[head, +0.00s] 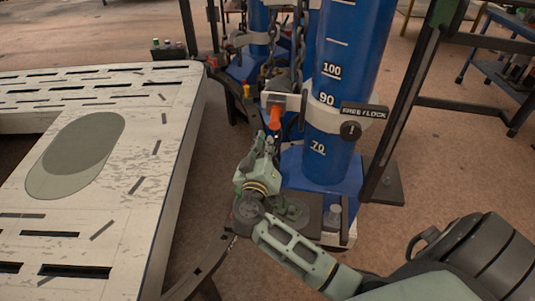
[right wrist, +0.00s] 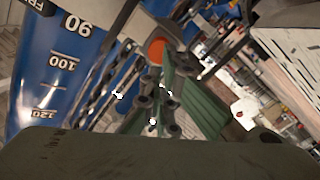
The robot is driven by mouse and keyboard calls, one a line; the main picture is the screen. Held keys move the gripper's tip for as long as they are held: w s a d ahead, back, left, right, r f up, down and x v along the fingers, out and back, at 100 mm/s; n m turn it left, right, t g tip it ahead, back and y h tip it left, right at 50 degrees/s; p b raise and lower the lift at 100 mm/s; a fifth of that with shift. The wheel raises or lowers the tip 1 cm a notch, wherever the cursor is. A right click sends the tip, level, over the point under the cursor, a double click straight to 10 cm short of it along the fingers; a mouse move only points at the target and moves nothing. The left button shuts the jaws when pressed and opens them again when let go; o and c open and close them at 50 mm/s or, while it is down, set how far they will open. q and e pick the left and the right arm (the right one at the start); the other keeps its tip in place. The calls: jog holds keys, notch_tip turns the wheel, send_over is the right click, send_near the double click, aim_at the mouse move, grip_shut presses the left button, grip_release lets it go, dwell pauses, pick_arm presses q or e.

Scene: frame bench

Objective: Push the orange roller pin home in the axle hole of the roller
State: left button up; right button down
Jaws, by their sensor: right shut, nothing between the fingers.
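The orange roller pin (head: 274,118) sticks out of the pale roller bracket (head: 283,101) beside the blue tower. In the right wrist view the pin shows as a round orange end (right wrist: 157,48) at the pale bracket (right wrist: 160,28). How deep it sits in the axle hole cannot be told. My right gripper (head: 270,138) is shut and empty, its fingers pointing at the pin's end. In the right wrist view its green fingertips (right wrist: 167,62) lie at or just in front of the orange end; contact is unclear. My left gripper is out of view.
The blue tower (head: 348,50) with white height marks stands just right of the bracket. A dark chain (head: 299,40) hangs above it. A pale slotted bench (head: 130,190) fills the left. A dark post (head: 408,100) rises at the right.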

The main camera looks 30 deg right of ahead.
aim_at(273, 125)
jog(key=x, duration=0.4)
jog(key=shift+w, duration=0.1)
jog(key=shift+w+d, duration=0.45)
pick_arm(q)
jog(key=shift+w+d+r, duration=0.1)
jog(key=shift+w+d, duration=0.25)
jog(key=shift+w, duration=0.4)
pick_arm(e)
jog(key=shift+w+d, duration=0.1)
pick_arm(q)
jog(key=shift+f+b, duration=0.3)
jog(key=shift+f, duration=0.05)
pick_arm(e)
jog(key=shift+w+d, duration=0.25)
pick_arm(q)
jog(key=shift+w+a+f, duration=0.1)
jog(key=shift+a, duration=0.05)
pick_arm(e)
jog(key=shift+d, duration=0.15)
